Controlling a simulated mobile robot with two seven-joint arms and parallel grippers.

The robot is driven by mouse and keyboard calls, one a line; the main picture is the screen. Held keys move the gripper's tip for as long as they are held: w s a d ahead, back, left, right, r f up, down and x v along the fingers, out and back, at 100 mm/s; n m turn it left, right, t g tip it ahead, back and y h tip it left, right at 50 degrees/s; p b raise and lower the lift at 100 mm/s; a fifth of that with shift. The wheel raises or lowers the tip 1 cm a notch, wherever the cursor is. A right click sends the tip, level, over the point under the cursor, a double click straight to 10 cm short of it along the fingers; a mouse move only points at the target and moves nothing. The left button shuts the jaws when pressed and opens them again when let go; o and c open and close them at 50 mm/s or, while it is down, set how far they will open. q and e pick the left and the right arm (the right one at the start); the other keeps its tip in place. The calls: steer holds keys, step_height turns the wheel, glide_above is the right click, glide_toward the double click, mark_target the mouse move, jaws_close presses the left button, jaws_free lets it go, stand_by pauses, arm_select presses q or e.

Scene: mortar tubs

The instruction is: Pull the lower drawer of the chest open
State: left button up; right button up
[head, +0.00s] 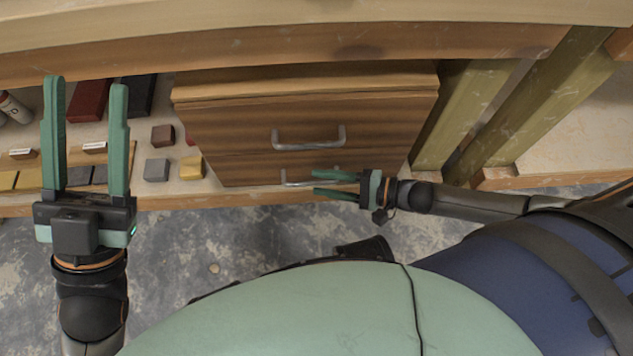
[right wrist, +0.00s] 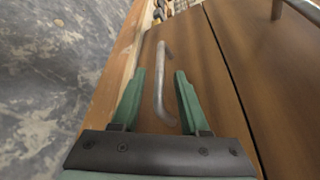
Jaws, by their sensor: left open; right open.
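The wooden chest (head: 355,110) stands on a low shelf under the bench, with an upper and a lower drawer, both closed. The lower drawer (head: 240,172) has a grey metal bar handle (head: 284,177), partly hidden by my right gripper (head: 318,183). In the right wrist view, my right gripper (right wrist: 160,95) is open, with its green fingers on either side of the lower handle (right wrist: 160,75). I cannot tell whether they touch it. The upper drawer's handle (head: 309,140) is clear of the gripper. My left gripper (head: 85,85) is open and empty, far left of the chest.
Small blocks, including a brown one (head: 163,135), a grey one (head: 156,170) and a yellow one (head: 191,167), sit left of the chest. The bench edge (head: 280,50) overhangs it. Wooden legs (head: 470,110) stand to its right. Bare concrete floor (head: 230,235) lies in front.

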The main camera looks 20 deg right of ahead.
steer(key=shift+x, duration=1.05)
jaws_close()
stand_by(0.7)
